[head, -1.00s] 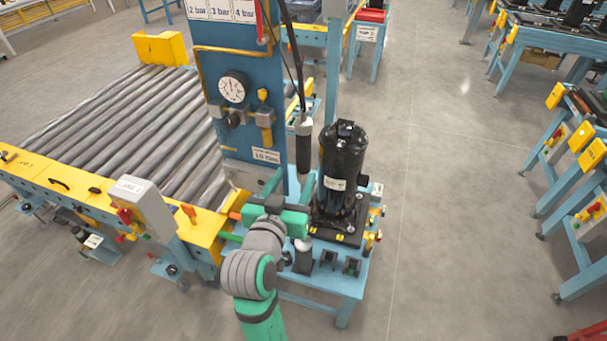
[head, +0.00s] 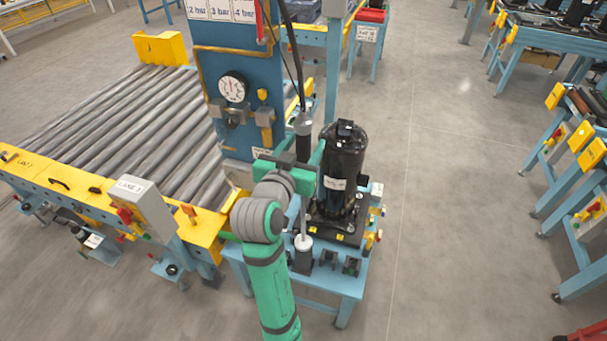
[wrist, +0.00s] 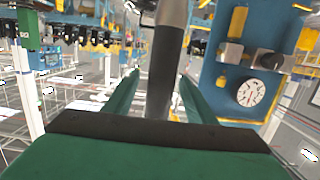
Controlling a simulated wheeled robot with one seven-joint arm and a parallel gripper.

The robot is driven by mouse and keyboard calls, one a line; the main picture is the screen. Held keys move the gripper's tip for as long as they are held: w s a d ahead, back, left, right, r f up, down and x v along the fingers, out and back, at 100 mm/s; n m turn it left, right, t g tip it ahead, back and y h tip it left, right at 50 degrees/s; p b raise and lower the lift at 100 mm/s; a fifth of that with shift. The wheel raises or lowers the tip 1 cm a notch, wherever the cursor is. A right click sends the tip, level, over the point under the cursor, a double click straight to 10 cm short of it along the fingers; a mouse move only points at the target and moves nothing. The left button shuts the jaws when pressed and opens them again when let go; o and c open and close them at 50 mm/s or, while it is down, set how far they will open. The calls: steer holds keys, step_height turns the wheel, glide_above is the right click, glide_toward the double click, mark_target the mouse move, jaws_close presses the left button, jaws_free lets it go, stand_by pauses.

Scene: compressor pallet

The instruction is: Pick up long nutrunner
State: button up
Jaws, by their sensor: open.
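The long nutrunner (head: 303,127) is upright, with a dark cylindrical body, a grey collar and a black cable rising from its top. A thin shaft runs down behind my gripper towards the dark holder (head: 304,258) with a pale top on the blue stand. My gripper (head: 297,156) is open at the nutrunner's body. In the wrist view, the dark body of the nutrunner (wrist: 164,72) stands between the two green fingers (wrist: 158,92), with visible gaps at the sides. Its lower part is hidden behind the gripper's palm.
A black compressor (head: 342,165) stands on the blue stand (head: 318,281), close to the right of my gripper. A blue column with a gauge (head: 232,89) rises behind on the left. A roller conveyor (head: 137,116) lies left. Open floor (head: 450,200) is at right.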

steer(key=shift+x, duration=1.85)
jaws_close()
